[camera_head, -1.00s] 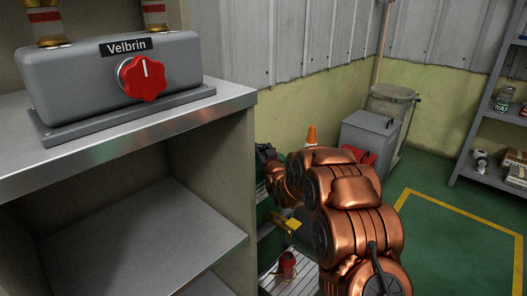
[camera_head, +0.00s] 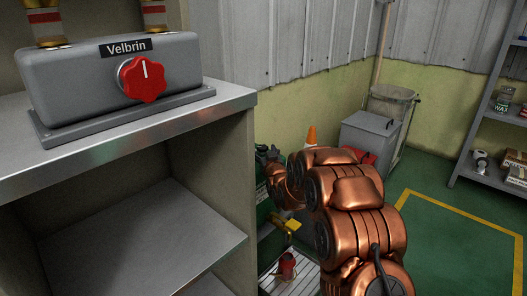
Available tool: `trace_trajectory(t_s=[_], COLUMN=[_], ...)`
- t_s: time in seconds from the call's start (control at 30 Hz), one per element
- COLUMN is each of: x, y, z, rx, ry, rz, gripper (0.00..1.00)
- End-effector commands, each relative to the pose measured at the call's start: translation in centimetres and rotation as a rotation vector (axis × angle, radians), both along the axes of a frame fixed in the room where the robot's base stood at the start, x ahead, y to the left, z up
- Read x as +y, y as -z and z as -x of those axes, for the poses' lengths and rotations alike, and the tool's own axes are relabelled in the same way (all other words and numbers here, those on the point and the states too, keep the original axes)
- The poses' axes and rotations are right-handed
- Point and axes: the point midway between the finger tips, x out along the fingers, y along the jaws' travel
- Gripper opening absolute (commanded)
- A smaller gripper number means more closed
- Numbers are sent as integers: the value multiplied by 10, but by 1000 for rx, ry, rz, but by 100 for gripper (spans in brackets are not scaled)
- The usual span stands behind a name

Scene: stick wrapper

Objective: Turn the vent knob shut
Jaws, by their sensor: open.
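The vent knob (camera_head: 142,80) is red with a scalloped rim, on the front of a grey box (camera_head: 70,90) labelled "Velbrin". Its white pointer line stands nearly upright. The box sits on a metal shelf top at the upper left. My copper arm reaches up from the lower right. My gripper (camera_head: 268,154) is a small dark shape at the arm's far end, right of the shelf and well apart from the knob. It is open, with its fingers partly hidden and small in view. Nothing shows held in it.
The shelf top's front edge (camera_head: 130,145) juts out below the box, with a lower shelf (camera_head: 165,240) beneath. Two banded pipes rise from the box. A green machine, an orange cone (camera_head: 311,135) and a grey bin (camera_head: 370,133) stand beyond my arm. Space before the knob is clear.

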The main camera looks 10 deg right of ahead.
Motion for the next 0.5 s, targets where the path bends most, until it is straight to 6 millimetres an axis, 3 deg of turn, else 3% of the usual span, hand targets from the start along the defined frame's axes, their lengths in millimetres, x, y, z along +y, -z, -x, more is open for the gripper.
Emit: trace_trajectory(t_s=[0.5], x=[-5], y=[1], z=[63], rx=[4], ry=[1], rz=[-1], gripper=[67])
